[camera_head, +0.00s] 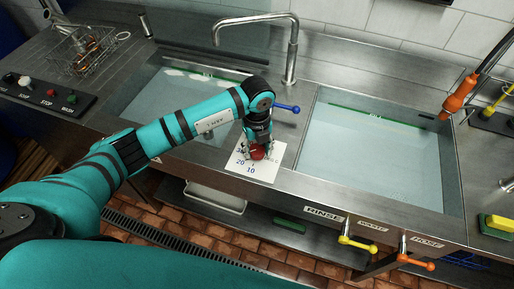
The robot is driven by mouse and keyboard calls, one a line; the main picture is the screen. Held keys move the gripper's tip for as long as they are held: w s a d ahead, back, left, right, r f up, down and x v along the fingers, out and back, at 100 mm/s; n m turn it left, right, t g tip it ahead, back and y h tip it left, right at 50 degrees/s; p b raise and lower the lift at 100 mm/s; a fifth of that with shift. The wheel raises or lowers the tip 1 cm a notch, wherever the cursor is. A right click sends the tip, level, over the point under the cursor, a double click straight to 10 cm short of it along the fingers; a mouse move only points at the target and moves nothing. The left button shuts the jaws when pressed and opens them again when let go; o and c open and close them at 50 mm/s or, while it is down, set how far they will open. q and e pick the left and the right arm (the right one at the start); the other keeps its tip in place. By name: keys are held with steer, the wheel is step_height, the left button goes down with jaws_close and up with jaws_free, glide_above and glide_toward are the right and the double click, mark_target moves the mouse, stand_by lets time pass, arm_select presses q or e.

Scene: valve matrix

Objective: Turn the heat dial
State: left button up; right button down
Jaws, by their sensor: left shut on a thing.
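The heat dial is a red knob (258,153) on a white plate (263,171) with printed numbers such as 20 and 10. It is set on the steel strip between two basins. My left gripper (257,150) points down over the plate, with its fingers around the red knob, shut on it. The fingers and wrist hide part of the knob and the upper part of the plate. My right gripper is not in the view.
Water-filled basins lie left (170,100) and right (385,150) of the plate. A tall faucet (292,50) and a blue lever (288,108) stand behind it. Yellow (358,244) and orange (415,262) valve handles stick out at the front. An orange sprayer (459,93) hangs at right.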

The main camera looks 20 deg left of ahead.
mark_target(257, 149)
arm_select(q)
steer(key=n, duration=0.4)
steer(key=shift+n, duration=0.3)
steer(key=shift+r+n, duration=0.1)
steer(key=shift+n, duration=1.8)
steer(key=o, duration=1.2)
step_height(257, 149, up, 12)
steer(key=shift+f, duration=0.1)
